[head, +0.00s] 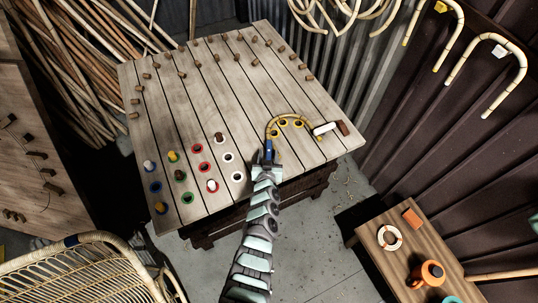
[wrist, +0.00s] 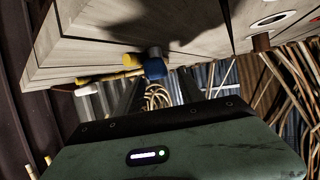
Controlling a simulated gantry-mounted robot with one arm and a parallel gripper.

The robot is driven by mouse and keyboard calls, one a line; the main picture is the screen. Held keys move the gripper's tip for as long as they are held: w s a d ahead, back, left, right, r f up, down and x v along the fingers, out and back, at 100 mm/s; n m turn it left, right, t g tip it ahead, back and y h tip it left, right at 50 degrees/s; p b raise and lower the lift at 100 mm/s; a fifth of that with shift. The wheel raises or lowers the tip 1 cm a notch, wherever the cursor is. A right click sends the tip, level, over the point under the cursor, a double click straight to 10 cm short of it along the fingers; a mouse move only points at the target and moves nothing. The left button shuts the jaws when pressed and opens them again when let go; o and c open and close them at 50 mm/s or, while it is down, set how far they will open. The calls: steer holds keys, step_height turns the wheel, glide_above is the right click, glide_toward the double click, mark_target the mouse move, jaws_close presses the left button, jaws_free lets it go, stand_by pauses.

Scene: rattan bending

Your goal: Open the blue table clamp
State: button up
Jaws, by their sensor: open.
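The blue table clamp (head: 268,146) is at the table's near edge in the head view, at the left end of a bent rattan cane (head: 275,122). In the wrist view the blue clamp (wrist: 155,69) shows beside a grey cylinder and a yellow piece. My gripper (head: 265,163) is just on the near side of the clamp. In the wrist view my gripper (wrist: 160,92) is open, its dark fingers spread to either side below the clamp. I see nothing between the fingers but background. Whether a finger touches the clamp cannot be told.
The slatted table (head: 215,95) holds several wooden pegs and colored ring holes, some with pegs, left of my arm. A white piece (head: 325,128) and brown block (head: 343,128) lie right of the cane. A low bench (head: 400,215) with an orange mug (head: 431,272) stands front right.

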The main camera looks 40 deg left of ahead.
mark_target(269, 152)
steer(key=b+x, duration=0.2)
steer(key=x, duration=0.1)
steer(key=shift+f, duration=0.2)
steer(key=shift+w+a+r, duration=0.1)
steer(key=shift+w+a, duration=0.05)
jaws_close()
stand_by(0.4)
